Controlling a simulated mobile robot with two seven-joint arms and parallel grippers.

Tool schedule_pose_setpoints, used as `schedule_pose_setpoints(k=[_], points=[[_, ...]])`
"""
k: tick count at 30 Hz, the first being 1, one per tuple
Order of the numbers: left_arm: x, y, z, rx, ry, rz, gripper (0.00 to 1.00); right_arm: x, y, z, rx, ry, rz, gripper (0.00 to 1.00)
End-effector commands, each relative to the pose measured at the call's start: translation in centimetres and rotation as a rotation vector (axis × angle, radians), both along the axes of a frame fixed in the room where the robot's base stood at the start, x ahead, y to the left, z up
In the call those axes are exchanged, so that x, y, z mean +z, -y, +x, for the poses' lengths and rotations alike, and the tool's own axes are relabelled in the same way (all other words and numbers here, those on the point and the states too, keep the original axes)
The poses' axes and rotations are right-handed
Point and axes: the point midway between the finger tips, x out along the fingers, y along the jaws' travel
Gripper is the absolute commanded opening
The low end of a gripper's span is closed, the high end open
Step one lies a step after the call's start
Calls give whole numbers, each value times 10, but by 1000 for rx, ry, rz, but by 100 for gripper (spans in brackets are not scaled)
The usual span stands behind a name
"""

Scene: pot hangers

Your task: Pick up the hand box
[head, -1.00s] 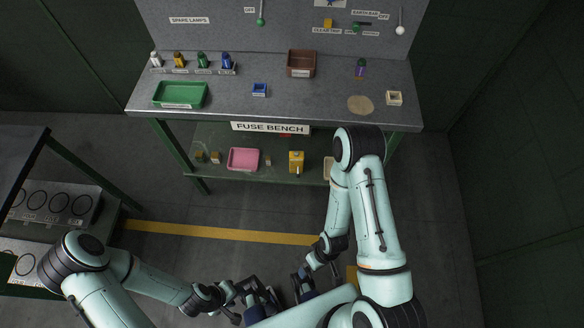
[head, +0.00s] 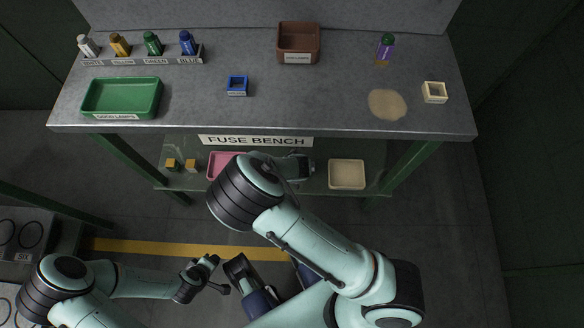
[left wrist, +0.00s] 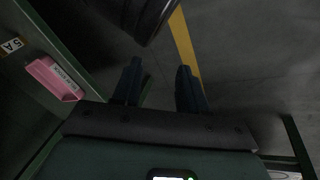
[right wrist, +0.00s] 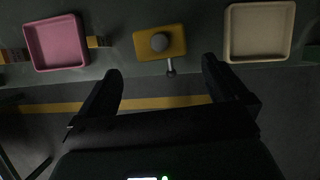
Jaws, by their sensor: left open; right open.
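A yellow box with a round grey knob and a short metal lever, which looks like the hand box (right wrist: 176,45), is on the lower shelf in the right wrist view. It sits between a pink tray and a beige tray. My right gripper (right wrist: 160,88) is open and empty, its fingers pointing toward the box and apart from it. In the head view my right arm covers the place of the box. My left gripper (left wrist: 158,86) is open and empty over the floor; it also shows low in the head view (head: 218,275).
A yellow floor line (head: 150,247) runs before the bench.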

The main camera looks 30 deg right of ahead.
Motion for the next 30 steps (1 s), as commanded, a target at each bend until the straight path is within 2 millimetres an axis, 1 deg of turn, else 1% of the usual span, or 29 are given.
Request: schedule_pose_setpoints(k=[1,4,6,11,14,17,21,24,30], points=[[-10,-3,2,6,-1,5,43,-14,3,4,-2,-2,0,100],[-20,-4,-11,6,-43,3,43,-26,5,9,-2,-1,1,100],[-24,-5,-17,7,-60,2,43,-31,6,11,-4,0,2,100],[-28,-6,-23,8,-80,0,43,-36,7,13,-4,0,3,100],[-34,-6,-28,9,-99,-1,43,-41,9,16,-4,0,3,100],[-44,-8,-39,11,-136,-2,43,-51,13,20,-4,-1,1,100],[-60,-11,-58,16,-201,-6,43,-69,19,29,-5,-2,1,100],[-66,-12,-70,19,-240,-9,43,-79,21,32,-4,-2,2,100],[-66,-13,-73,20,-250,-9,43,-79,21,34,-4,0,3,100]])
